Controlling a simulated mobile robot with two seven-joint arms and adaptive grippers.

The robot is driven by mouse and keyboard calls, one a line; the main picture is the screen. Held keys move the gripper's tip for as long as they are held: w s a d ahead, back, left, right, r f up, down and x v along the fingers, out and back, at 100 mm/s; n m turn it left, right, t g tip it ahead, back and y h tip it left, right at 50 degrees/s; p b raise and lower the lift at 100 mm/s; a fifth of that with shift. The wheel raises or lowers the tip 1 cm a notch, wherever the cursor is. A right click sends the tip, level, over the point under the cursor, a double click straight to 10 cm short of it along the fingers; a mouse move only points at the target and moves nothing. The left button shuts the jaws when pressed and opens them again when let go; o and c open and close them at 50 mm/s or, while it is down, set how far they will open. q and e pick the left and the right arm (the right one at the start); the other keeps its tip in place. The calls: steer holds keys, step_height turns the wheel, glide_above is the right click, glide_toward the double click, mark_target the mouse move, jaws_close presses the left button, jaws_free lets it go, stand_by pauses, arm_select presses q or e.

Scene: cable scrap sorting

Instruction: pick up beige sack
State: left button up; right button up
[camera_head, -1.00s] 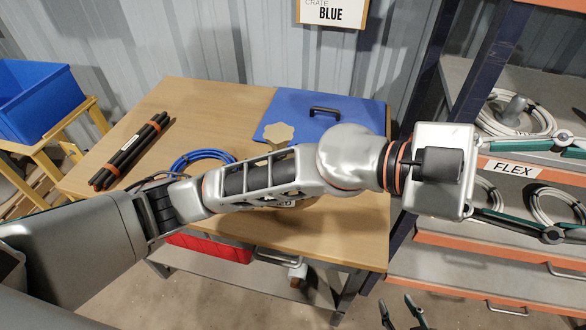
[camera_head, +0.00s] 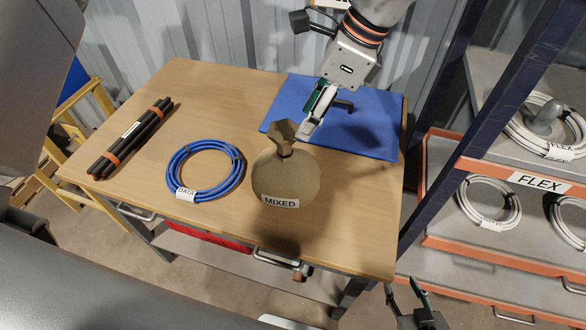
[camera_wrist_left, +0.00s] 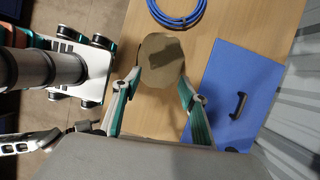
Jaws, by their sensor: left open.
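The beige sack (camera_head: 285,178), labelled MIXED, stands upright on the wooden table with its tied neck up. My left gripper (camera_head: 311,128) comes down from the top of the head view, its fingertips close to the right of the sack's neck. In the left wrist view the left gripper (camera_wrist_left: 159,82) is open, with its two fingers apart and the sack (camera_wrist_left: 162,52) showing between and beyond their tips. It is not closed on the sack; whether a finger touches it I cannot tell. My right gripper (camera_head: 405,290) is at the bottom of the head view, open and empty.
A blue cable coil (camera_head: 177,170) lies left of the sack, and strapped black rods (camera_head: 130,138) lie further left. A blue panel with a handle (camera_head: 375,128) lies behind, right of the sack. A shelf rack (camera_head: 440,150) with white FLEX coils stands at the right.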

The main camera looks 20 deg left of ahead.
mark_target(295, 131)
arm_select(q)
steer(key=shift+w+a, duration=0.2)
steer(key=shift+a, duration=0.3)
steer(key=x, duration=0.5)
steer(key=shift+p, duration=0.4)
steer(key=shift+p+x, duration=0.45)
steer(key=shift+x, duration=2.7)
steer(key=shift+a, duration=0.1)
jaws_close()
steer(key=shift+w+r, duration=0.1)
